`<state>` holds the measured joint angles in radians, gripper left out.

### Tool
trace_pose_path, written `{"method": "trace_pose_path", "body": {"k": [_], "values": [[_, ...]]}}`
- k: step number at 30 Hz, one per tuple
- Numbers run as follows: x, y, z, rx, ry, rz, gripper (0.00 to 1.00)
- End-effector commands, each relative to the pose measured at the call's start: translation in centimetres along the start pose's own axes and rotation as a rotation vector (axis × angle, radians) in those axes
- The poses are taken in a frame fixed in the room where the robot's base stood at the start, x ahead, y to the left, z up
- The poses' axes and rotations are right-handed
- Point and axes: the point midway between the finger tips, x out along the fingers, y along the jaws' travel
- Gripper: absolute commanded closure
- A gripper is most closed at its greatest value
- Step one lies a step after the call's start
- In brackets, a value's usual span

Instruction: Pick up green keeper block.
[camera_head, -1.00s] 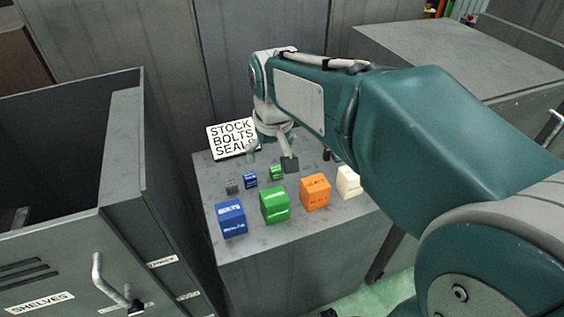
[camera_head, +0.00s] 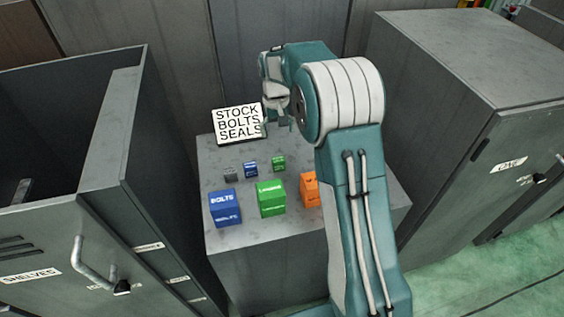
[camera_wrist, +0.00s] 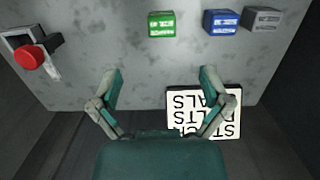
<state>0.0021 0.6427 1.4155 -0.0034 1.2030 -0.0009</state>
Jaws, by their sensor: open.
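Two green blocks stand on the grey cabinet top. The small green block (camera_head: 279,163) is at the right of a back row, and the larger green block (camera_head: 270,199) is in the front row. Their lettering is too small to tell which is the keeper. In the wrist view the small green block (camera_wrist: 161,24) lies beyond my fingertips, slightly above their middle line. My gripper (camera_wrist: 162,76) is open and empty, above the back edge of the cabinet top. In the head view my gripper (camera_head: 278,118) is partly hidden by my arm, behind the small blocks.
A small blue block (camera_head: 250,169) and a small grey block (camera_head: 231,174) stand left of the small green one. A large blue block (camera_head: 225,207) and a partly hidden orange block (camera_head: 309,190) flank the large green one. A STOCK BOLTS SEALS sign (camera_head: 238,123) stands behind. A red knob (camera_wrist: 33,57) shows in the wrist view.

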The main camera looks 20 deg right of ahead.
Motion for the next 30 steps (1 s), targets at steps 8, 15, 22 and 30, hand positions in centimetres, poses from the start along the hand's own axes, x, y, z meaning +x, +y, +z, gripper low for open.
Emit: {"method": "trace_pose_path", "body": {"k": [8,15,22,30], "values": [[4.3,0.3,0.0,0.0,-0.004,-0.003,0.03],[6.5,0.1,-0.1,0.0,-0.003,-0.003,0.03],[9.9,-0.2,-0.4,0.0,-0.003,-0.003,0.03],[10.5,-0.2,-0.4,0.0,0.0,-0.003,0.03]]}}
